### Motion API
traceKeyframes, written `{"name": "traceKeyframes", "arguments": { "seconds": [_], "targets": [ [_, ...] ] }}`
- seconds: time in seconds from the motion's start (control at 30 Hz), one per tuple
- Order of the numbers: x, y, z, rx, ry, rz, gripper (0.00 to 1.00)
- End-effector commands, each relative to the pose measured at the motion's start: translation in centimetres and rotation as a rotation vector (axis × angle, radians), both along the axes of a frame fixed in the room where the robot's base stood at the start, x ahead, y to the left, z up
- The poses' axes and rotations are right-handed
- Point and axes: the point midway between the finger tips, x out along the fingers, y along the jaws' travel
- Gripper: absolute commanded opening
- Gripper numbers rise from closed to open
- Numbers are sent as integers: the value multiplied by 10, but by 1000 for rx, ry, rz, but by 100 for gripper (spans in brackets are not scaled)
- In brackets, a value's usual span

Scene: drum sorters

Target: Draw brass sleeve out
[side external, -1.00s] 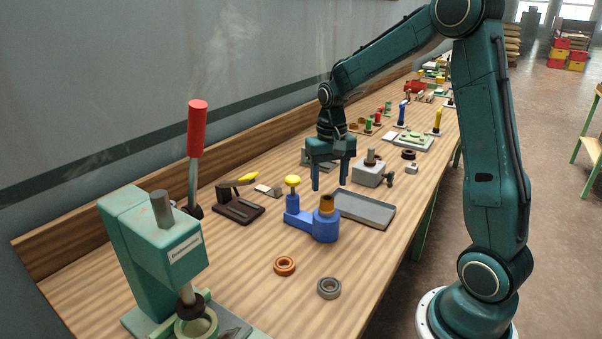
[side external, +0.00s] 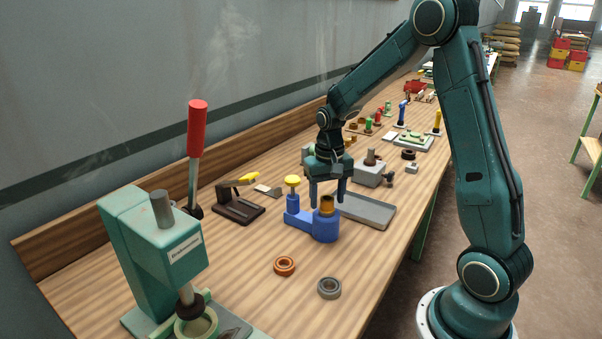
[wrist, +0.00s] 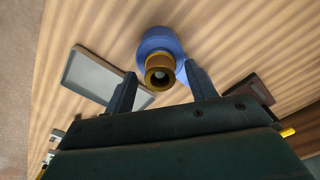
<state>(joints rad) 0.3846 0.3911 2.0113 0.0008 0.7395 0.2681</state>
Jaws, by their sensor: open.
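The brass sleeve (side external: 327,204) stands upright in the round end of a blue holder (side external: 325,228), its upper part showing above the blue body. A yellow knob (side external: 292,181) tops the holder's other end. My gripper (side external: 328,202) is open, its fingers pointing down near the sleeve's top. In the wrist view the sleeve (wrist: 159,72) lies between the two spread fingers of my gripper (wrist: 160,88), with a gap on each side. Whether a finger touches it cannot be told.
A grey tray (side external: 366,211) lies right behind the holder. A copper-coloured ring (side external: 284,266) and a grey ring (side external: 329,287) lie in front. A green press (side external: 158,245) with a red-handled lever (side external: 196,140) stands at front left. A grey block (side external: 369,174) stands behind the tray.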

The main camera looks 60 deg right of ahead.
Motion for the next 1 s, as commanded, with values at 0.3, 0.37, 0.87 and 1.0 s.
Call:
{"name": "traceKeyframes", "arguments": {
  "seconds": [0.3, 0.37, 0.87, 1.0],
  "targets": [
    [0, 0, 0, 0, 0, 0, 36],
    [0, 0, 0, 0, 0, 0, 24],
    [0, 0, 4, 0, -2, 0, 0],
    [1, 0, 14, -1, -3, 0, 0]
  ]
}}
